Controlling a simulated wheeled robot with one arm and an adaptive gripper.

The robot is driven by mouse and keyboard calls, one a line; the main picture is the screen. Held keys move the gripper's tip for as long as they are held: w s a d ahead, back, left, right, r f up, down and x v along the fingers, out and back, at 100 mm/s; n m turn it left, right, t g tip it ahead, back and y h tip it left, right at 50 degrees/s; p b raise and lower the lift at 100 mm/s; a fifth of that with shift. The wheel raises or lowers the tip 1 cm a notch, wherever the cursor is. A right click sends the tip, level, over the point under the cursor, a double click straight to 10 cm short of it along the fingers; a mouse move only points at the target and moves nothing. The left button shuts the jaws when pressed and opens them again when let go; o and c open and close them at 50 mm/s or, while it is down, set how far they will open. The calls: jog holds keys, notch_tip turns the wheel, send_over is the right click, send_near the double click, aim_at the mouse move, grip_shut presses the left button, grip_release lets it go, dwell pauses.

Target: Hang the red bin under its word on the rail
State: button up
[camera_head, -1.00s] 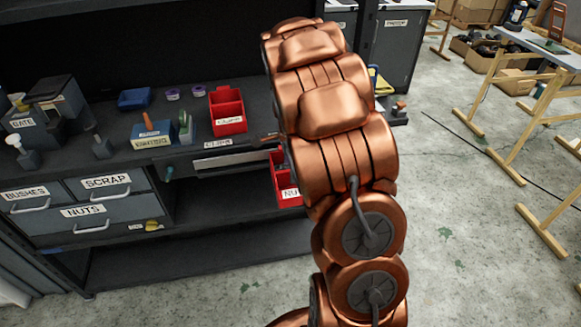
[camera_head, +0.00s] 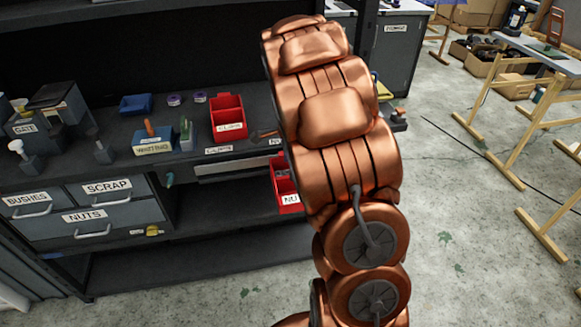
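A red bin (camera_head: 227,117) with a white label that seems to read CLIPS stands on the bench top. A second red bin (camera_head: 286,187), its label starting NU, is at the front of the bench below the top's edge, partly hidden behind my arm; I cannot tell whether it hangs or is held. A pale rail (camera_head: 232,170) runs along the bench front to its left. Word labels, one seemingly CLIPS (camera_head: 218,150), sit on the edge above the rail. My gripper is hidden behind my copper arm.
Drawers labelled BUSHES, SCRAP and NUTS (camera_head: 90,216) are at the left. A blue box (camera_head: 153,143) with tools, a blue tray (camera_head: 136,104) and a vise-like machine (camera_head: 55,108) stand on the bench. A lower shelf (camera_head: 190,265) is mostly bare.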

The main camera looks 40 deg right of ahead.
jog(key=shift+r+p, duration=0.55)
jog(key=shift+r, duration=1.3)
jog(key=shift+a, duration=0.1)
